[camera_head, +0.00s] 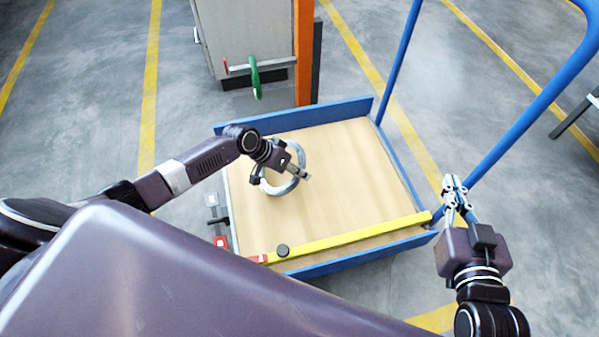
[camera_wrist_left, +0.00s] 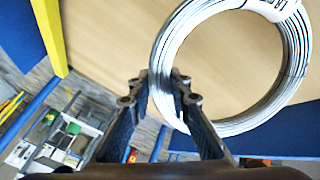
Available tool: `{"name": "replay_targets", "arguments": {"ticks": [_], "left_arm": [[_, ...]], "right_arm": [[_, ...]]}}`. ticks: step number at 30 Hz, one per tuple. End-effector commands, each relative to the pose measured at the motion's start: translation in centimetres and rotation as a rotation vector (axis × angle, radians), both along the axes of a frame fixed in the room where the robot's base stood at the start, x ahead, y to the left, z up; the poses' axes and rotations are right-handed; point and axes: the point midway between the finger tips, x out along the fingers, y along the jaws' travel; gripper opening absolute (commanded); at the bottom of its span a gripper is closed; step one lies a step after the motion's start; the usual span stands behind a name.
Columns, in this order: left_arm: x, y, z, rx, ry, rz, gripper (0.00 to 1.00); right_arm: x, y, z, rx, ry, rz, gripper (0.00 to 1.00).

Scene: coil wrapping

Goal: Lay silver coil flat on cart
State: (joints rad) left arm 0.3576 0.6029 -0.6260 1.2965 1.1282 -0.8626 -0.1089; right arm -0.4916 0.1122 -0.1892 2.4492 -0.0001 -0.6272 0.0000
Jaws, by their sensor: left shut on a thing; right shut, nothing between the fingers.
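The silver coil (camera_head: 277,190) is a ring of wire over the left part of the cart's wooden top (camera_head: 355,170). My left gripper (camera_head: 300,172) is shut on the coil's rim. In the left wrist view the coil (camera_wrist_left: 297,60) shows nearly face-on with a white label, and its near rim sits between the fingers (camera_wrist_left: 162,85). Wood shows through its middle. I cannot tell whether the coil touches the top. My right gripper (camera_head: 456,193) is shut and empty, beyond the cart's right edge.
The top's right part is bare.

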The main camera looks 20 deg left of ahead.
Motion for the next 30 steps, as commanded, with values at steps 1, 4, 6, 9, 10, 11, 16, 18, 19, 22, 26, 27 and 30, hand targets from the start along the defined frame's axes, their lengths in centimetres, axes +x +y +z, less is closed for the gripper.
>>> {"name": "replay_targets", "arguments": {"ticks": [1,4,6,9,10,11,16,18,19,22,26,27,30], "left_arm": [[0.2,0.0,0.3,-0.001,-0.006,0.0,0.21],[0.2,-0.1,0.2,-0.002,-0.005,0.0,0.32],[0.2,-0.1,0.2,-0.001,-0.004,-0.001,0.38],[0.1,0.0,0.1,-0.001,-0.003,0.0,0.38],[0.1,0.0,0.1,-0.001,-0.003,0.0,0.38],[0.1,0.0,0.1,-0.001,-0.002,-0.001,0.38],[-0.2,0.1,0.1,0.001,0.003,0.0,0.38],[-0.3,0.3,0.5,0.001,0.001,-0.002,0.38],[-0.4,0.5,0.7,0.001,0.002,-0.001,0.38],[-0.9,1.1,1.9,0.002,0.0,-0.002,0.38],[-1.7,2.2,3.9,0.003,-0.001,-0.002,0.38],[-1.9,2.6,4.7,0.003,-0.002,-0.001,0.38],[-2.7,3.4,6.3,0.003,-0.002,-0.002,0.38]], "right_arm": [[0.0,0.0,0.0,0.0,0.0,0.0,0.0],[0.0,0.0,0.0,0.0,0.001,0.0,0.0],[0.0,0.0,0.0,0.0,0.001,0.0,0.0],[0.0,0.0,0.0,0.0,0.001,0.0,0.0],[0.0,0.0,0.0,0.0,0.001,0.0,0.0],[0.0,0.0,0.0,0.0,0.001,0.0,0.0],[0.0,0.0,0.0,0.0,0.001,0.0,0.0],[0.0,0.0,0.0,0.0,0.001,0.0,0.0],[0.0,0.0,0.0,0.0,0.001,0.0,0.0],[0.0,0.0,0.0,0.0,0.001,0.0,0.0],[0.0,0.0,0.0,0.0,0.001,0.0,0.0],[0.0,0.0,0.0,0.0,0.001,0.0,0.0],[0.0,0.0,0.0,0.0,0.001,0.0,0.0]]}}
